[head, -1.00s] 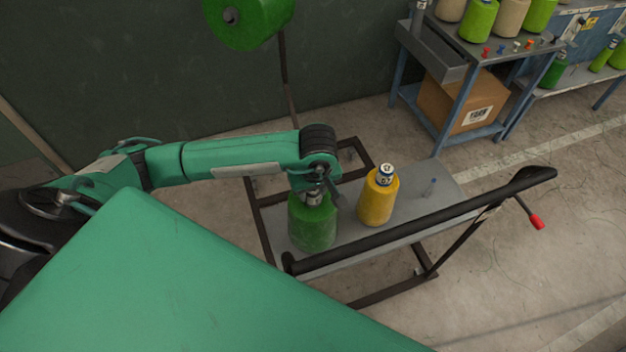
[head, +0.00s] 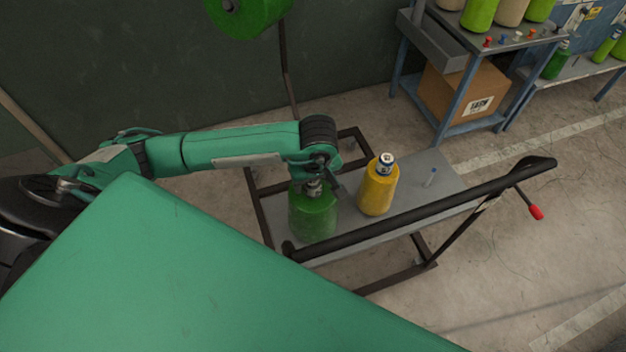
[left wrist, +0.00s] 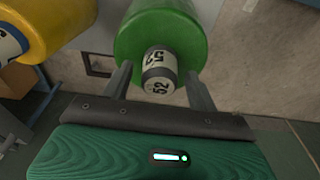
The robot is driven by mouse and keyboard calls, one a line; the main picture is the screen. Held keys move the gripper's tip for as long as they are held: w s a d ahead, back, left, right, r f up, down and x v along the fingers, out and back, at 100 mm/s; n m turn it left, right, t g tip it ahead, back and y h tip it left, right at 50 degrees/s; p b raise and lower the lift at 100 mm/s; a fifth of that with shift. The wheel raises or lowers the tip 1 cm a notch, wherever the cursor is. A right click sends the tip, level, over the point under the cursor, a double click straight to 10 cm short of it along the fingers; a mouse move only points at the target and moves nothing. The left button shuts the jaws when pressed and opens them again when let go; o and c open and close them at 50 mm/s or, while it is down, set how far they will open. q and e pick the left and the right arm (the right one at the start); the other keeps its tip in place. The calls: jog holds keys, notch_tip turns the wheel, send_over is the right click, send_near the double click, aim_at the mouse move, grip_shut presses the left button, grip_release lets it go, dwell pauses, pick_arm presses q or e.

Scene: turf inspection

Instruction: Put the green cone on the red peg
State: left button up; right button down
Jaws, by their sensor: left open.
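The green cone (head: 312,217) stands upright on the grey cart deck, left of a yellow cone (head: 379,190). My left gripper (head: 314,187) points down at the top of the green cone. In the left wrist view the green cone (left wrist: 135,38) shows its tube top marked 52 between the two spread fingers (left wrist: 160,88). The gripper is open, and I see a gap between the tube and each finger. A small red peg (head: 487,41) stands at the left of a row of coloured pegs on the back bench. My right gripper is out of view.
A black push bar (head: 420,209) crosses the cart's near side, with a red-tipped lever (head: 536,212). More cones stand on the bench, and a cardboard box (head: 466,92) sits beneath. Floor right of the cart is clear.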

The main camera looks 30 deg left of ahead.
pick_arm(q)
jog(key=r+b, duration=0.1)
jog(key=r, duration=0.2)
jog(key=r+b, duration=0.1)
jog(key=r, duration=0.2)
jog(key=s+d+r+b, duration=0.1)
jog(key=r, duration=0.3)
jog(key=shift+d+r, duration=0.1)
jog(key=shift+s+r, duration=0.1)
jog(key=shift+r, duration=0.6)
jog(key=shift+f, duration=0.1)
